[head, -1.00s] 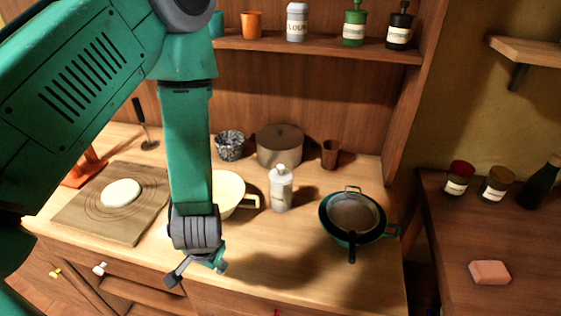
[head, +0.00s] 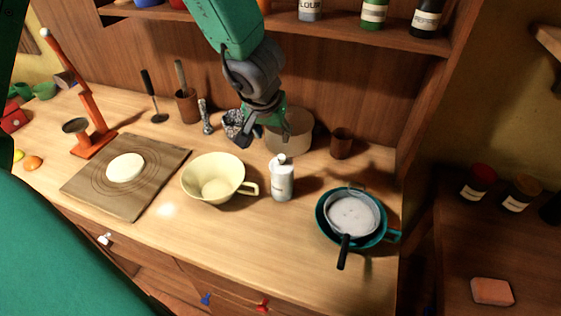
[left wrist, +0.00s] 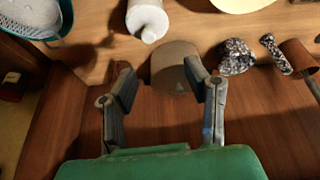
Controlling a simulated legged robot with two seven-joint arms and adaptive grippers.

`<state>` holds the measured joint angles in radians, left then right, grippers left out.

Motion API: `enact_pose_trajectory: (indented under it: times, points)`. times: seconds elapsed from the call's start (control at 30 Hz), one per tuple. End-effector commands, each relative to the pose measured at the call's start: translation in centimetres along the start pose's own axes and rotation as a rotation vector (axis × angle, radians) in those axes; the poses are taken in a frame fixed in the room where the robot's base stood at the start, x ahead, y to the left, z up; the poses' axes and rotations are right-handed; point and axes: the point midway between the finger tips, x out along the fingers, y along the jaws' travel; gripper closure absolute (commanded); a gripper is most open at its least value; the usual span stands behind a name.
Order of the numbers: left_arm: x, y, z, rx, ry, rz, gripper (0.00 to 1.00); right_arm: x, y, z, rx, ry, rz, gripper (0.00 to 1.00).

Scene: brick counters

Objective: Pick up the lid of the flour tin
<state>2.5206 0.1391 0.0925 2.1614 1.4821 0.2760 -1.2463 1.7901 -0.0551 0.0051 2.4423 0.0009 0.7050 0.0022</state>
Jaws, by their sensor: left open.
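The jar labelled as flour (head: 311,10) stands on the upper shelf in the head view. Its top is cut off by the picture edge, so its lid is hidden. My left gripper (head: 264,122) is open and empty, pointing down at the back of the counter, beside and partly in front of a round brownish pot (head: 292,136). In the left wrist view the open fingers (left wrist: 158,66) frame the pot (left wrist: 174,68), which lies beyond them. Contact cannot be told. My right gripper is not in view.
A white bottle (head: 282,182) stands in front of the pot. A speckled cup (head: 234,124) is to its left, a brown cup (head: 341,143) to its right. A cream bowl (head: 212,180) and a teal pan with a sieve (head: 352,215) are nearer. The shelf (head: 370,42) overhangs the back.

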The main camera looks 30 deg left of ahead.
Motion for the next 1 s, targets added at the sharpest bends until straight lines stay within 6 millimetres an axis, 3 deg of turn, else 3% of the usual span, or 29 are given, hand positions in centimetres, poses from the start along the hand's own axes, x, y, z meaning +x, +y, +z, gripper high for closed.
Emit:
enact_pose_trajectory:
  times: [0.03, 0.2, 0.47, 0.8, 1.0]
  points:
    - [1.8, 0.1, 0.2, -0.001, -0.001, -0.001, 0.58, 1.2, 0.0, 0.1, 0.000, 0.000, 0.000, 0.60]
    - [4.4, 0.3, 0.2, 0.000, -0.001, -0.002, 0.58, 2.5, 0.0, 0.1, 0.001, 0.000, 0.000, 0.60]
    - [5.7, 0.1, 0.3, -0.001, 0.000, 0.000, 0.58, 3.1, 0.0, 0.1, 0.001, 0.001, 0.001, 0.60]
    - [10.3, 0.7, 0.8, -0.002, 0.000, 0.000, 0.58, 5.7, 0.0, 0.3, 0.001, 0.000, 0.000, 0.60]
    - [10.2, 0.8, 0.8, -0.001, 0.002, 0.000, 0.58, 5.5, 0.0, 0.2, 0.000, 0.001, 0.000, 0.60]
